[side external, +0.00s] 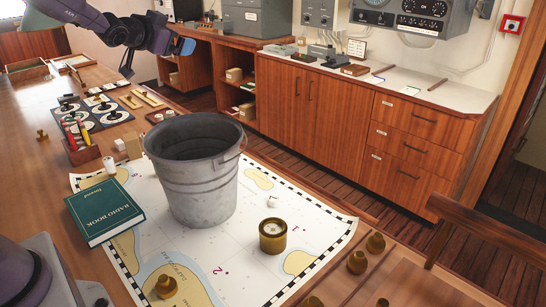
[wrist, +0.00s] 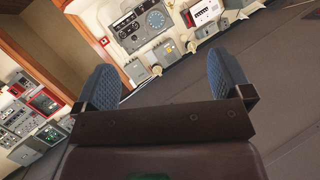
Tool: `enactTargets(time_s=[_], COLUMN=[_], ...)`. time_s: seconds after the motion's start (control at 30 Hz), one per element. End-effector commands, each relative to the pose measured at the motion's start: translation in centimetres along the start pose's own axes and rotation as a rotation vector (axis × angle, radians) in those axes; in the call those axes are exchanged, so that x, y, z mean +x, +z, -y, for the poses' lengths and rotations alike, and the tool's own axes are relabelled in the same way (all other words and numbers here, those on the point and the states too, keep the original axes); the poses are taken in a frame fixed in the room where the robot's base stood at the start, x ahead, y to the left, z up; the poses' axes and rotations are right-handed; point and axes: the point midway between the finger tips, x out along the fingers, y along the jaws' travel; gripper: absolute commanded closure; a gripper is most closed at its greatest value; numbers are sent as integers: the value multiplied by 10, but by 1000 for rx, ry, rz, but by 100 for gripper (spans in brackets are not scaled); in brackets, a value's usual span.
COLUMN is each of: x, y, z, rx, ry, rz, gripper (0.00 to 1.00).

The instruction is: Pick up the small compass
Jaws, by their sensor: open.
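A small brass cylinder with a pale round top (side external: 273,236), which looks like the small compass, stands upright on the chart (side external: 205,250) to the right of a grey metal bucket (side external: 192,180). My gripper (side external: 183,47) is high above the far part of the table, up and left of the compass and well apart from it. In the wrist view my gripper (wrist: 164,78) has its two blue-padded fingers spread wide with nothing between them. The wrist view faces the wall panels, and the compass does not show there.
The tall bucket stands mid-chart, with a green book (side external: 104,212) to its left. A brass weight (side external: 166,287) sits on the chart's near left part. Several brass weights stand right of the chart. A pen holder (side external: 82,150) is farther back. Chart around the compass is mostly clear.

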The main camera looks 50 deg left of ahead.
Motion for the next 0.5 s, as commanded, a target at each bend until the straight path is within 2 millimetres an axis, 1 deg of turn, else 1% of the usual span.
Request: enactTargets(time_s=[0.03, 0.07, 0.1, 0.13, 0.17, 0.2, 0.27, 0.3, 0.37, 0.4, 0.47, 0.5], x=[3, 4, 4, 3, 0, -4, -16, -26, -46, -61, -84, -98], y=[-6, -7, -9, -11, -13, -16, -21, -25, -31, -36, -43, -49], z=[-29, -45, -68, -86, -104, -129, -168, -193, -227, -246, -270, -283], rx=[96, 163, 258, 339, 424, 551, 767, 925, 1166, 1324, 1548, 1677], ry=[51, 78, 118, 148, 178, 220, 284, 321, 367, 387, 405, 407], rz=[35, 62, 96, 120, 144, 175, 217, 241, 271, 287, 305, 315], gripper=[3, 3, 3, 3, 3, 3, 3, 3, 3, 3, 3, 3])
